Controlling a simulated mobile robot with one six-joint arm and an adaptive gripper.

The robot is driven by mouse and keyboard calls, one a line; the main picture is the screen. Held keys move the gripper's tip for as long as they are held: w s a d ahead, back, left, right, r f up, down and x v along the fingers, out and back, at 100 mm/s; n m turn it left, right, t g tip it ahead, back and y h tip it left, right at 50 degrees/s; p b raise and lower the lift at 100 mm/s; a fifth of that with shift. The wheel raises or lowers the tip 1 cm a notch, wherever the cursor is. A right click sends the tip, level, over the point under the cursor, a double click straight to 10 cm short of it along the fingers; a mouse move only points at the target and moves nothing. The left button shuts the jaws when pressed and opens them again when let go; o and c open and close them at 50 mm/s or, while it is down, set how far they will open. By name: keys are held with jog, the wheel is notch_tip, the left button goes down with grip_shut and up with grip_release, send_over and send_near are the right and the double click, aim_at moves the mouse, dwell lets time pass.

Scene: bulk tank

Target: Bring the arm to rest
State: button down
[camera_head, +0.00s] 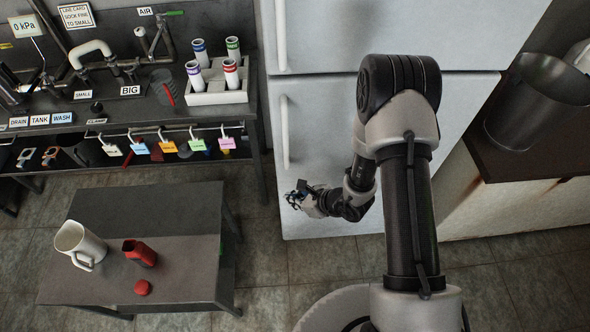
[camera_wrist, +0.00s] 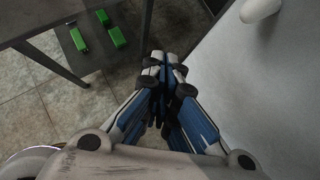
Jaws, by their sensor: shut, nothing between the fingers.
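My gripper (camera_head: 294,197) hangs in front of the lower door of a pale fridge (camera_head: 325,110) in the head view. In the wrist view my gripper (camera_wrist: 164,65) has its blue and grey fingers together, with nothing between them. It points down towards the tiled floor. The fridge's pale front fills the right side of the wrist view (camera_wrist: 275,80), close beside the fingers. I cannot tell the exact gap between them.
Green blocks (camera_wrist: 80,40) lie beneath a table. A workbench (camera_head: 262,75) stands upper left. A metal pot (camera_head: 535,100) stands right.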

jog(key=a+r+n+y, duration=0.1)
jog(key=a+r+n, duration=0.15)
jog(key=r, duration=0.45)
jog(key=a+r+n+y, duration=0.1)
jog(key=r+n, duration=0.2)
jog(key=r, duration=0.3)
jog(key=s+r+n+g, duration=0.2)
jog(key=s+r+n, duration=0.2)
jog(key=r, duration=0.4)
jog(key=s+r+n+g, duration=0.1)
jog(key=s+r+n, duration=0.35)
jog(key=r, duration=0.25)
jog(key=s+d+r+n+t+h, duration=0.1)
jog(key=s+d+r+n+h, duration=0.3)
jog(key=d, duration=0.5)
jog(key=s+d+r+n+t+h, duration=0.1)
jog(key=s+d+r+n+h, duration=0.4)
jog(key=s+d, duration=0.4)
jog(key=shift+d+r+n+t, duration=0.2)
jog(key=shift+r+n+t, duration=0.1)
jog(key=shift+r+n, duration=0.6)
jog(key=shift+s, duration=0.1)
